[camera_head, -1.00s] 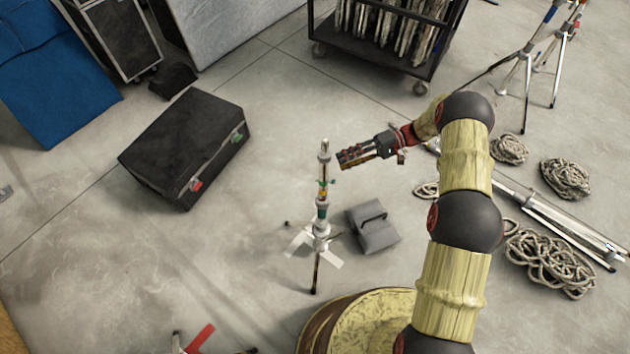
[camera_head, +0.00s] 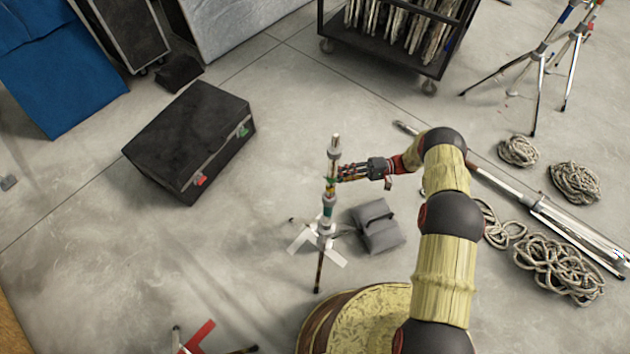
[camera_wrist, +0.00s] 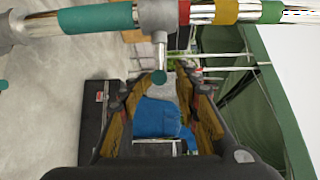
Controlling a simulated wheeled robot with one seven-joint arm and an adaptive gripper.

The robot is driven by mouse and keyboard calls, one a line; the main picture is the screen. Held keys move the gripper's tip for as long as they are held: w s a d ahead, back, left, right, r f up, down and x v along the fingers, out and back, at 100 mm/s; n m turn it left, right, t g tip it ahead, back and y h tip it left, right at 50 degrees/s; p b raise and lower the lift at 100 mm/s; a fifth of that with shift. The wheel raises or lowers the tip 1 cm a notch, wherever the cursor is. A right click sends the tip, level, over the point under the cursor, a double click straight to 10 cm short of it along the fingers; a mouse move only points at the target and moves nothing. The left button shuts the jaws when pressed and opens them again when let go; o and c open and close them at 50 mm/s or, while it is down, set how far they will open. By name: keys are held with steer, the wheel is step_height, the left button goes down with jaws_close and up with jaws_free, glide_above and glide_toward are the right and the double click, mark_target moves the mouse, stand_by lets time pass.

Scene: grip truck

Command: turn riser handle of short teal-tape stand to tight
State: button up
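The short stand (camera_head: 327,212) with teal tape stands upright on the floor on low white legs in the head view. In the wrist view its pole (camera_wrist: 95,18) runs across the top, with teal, red and yellow bands. A grey collar on the pole carries the riser handle (camera_wrist: 160,55), a short metal bar with a teal tip. My gripper (camera_head: 342,174) is at the upper part of the stand, on its right side. In the wrist view its fingers (camera_wrist: 160,88) are open, with the handle's tip between them. Contact with the handle cannot be told.
A grey sandbag (camera_head: 376,228) lies right of the stand's base. A black case (camera_head: 190,140) stands at the left, a black cart (camera_head: 395,50) at the back. Rope coils (camera_head: 560,268) and a lying stand (camera_head: 560,225) are at the right. Red legs (camera_head: 200,338) show at the bottom.

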steer(key=b+x, duration=0.1)
steer(key=x, duration=0.6)
steer(key=shift+b, duration=0.3)
steer(key=c, duration=0.8)
jaws_close()
